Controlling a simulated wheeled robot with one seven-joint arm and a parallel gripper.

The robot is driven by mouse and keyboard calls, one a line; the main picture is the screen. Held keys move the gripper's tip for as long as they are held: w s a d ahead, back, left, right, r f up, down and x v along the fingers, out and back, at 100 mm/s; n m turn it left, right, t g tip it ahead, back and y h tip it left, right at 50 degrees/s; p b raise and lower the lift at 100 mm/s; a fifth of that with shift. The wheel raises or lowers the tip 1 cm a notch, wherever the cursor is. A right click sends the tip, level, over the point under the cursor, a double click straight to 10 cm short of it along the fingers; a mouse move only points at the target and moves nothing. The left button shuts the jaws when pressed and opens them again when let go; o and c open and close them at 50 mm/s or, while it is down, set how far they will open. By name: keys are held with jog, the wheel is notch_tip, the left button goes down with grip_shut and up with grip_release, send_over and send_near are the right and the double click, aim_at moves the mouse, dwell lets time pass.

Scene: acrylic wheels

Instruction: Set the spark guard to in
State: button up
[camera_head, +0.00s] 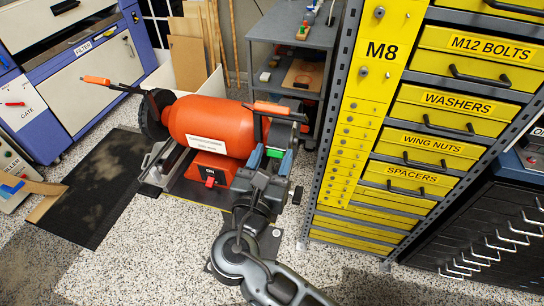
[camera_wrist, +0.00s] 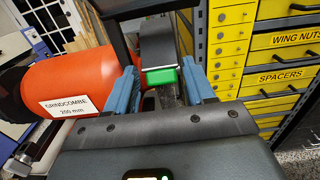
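The bench grinder (camera_head: 212,120) has an orange body, a wheel at each end and an "ON" label on its red base. It also shows in the wrist view (camera_wrist: 68,82). Black arms with orange handles (camera_head: 275,108) reach over both ends. A green-faced block (camera_wrist: 161,76) sits in front of the right wheel (camera_wrist: 158,42). Which of these parts is the spark guard I cannot tell for certain. My gripper (camera_wrist: 162,92) is open, its blue-grey fingers on either side of the green block with gaps visible. It also shows at the grinder's right end in the head view (camera_head: 272,160).
A yellow drawer cabinet (camera_head: 370,110) stands close on the right. A grey shelf (camera_head: 300,25) is behind the grinder. A blue and white machine (camera_head: 85,85) stands at the left. A dark mat (camera_head: 95,190) lies on the speckled floor, with open floor in front.

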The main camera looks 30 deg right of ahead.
grip_shut()
jog(key=shift+d, duration=0.1)
jog(key=shift+w+d+f+p, duration=0.1)
jog(key=shift+w+d+p, duration=0.15)
jog(key=shift+p, duration=0.2)
jog(key=shift+w+f, duration=0.1)
jog(key=shift+f, duration=0.2)
jog(key=shift+o, duration=1.2)
grip_release()
jog(key=shift+w+d, duration=0.1)
